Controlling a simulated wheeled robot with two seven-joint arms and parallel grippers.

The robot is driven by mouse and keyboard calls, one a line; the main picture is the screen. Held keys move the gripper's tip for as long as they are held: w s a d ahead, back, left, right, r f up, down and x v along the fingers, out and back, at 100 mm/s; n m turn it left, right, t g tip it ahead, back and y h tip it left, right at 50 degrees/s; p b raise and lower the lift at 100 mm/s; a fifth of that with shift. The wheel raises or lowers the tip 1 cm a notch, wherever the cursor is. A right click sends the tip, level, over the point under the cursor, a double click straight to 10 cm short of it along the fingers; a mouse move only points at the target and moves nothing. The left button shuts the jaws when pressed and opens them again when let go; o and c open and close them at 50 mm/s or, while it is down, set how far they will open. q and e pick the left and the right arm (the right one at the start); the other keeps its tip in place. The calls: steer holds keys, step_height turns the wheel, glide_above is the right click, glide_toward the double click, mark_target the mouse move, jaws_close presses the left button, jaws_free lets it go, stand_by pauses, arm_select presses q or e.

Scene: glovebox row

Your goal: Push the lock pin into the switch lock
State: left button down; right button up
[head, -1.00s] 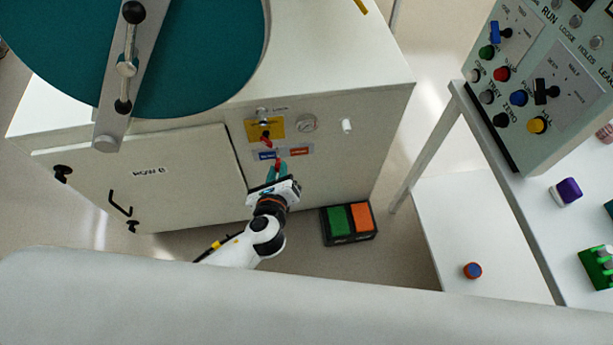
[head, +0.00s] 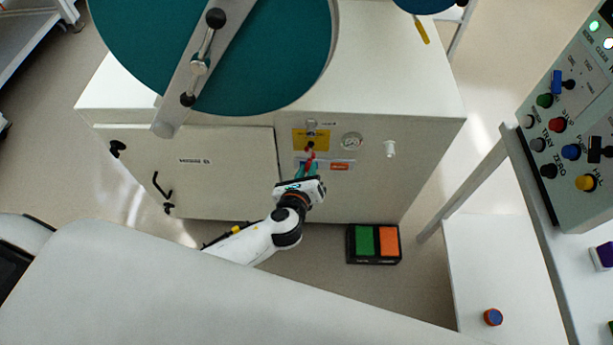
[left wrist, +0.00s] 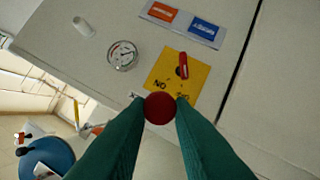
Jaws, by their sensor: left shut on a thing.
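My left gripper (head: 307,168) is shut on the red lock pin (left wrist: 160,108), whose round red end shows between the teal fingertips in the left wrist view. In the head view the gripper is in front of the cabinet, just below the yellow switch plate (head: 299,139). The plate also shows in the left wrist view (left wrist: 160,70), with a red bar-shaped handle (left wrist: 183,65) on it. The pin's far end and the lock hole are hidden or too small to make out, so I cannot tell whether the pin touches the plate. My right gripper is not in view.
A gauge (head: 352,141), a white knob (head: 390,148) and a blue-and-orange label strip (head: 340,166) are beside the plate. A large teal disc (head: 260,70) is above. A green-and-orange pedal box (head: 374,243) is on the floor. A control panel (head: 575,120) stands at right.

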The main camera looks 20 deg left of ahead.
arm_select(q)
steer(key=shift+w+a, duration=0.25)
steer(key=shift+w, duration=0.55)
steer(key=shift+w+a, duration=0.25)
steer(key=shift+w, duration=0.55)
steer(key=shift+p, duration=0.35)
steer(key=shift+p, duration=0.4)
stand_by(0.4)
steer(key=shift+w+a, duration=0.2)
steer(key=shift+w, duration=0.55)
steer(key=shift+w+a, duration=0.25)
steer(key=shift+w, duration=0.5)
steer(key=shift+w+a, duration=0.2)
steer(key=shift+w, duration=0.55)
steer(key=c, duration=1.2)
jaws_free()
steer(key=v, duration=1.2)
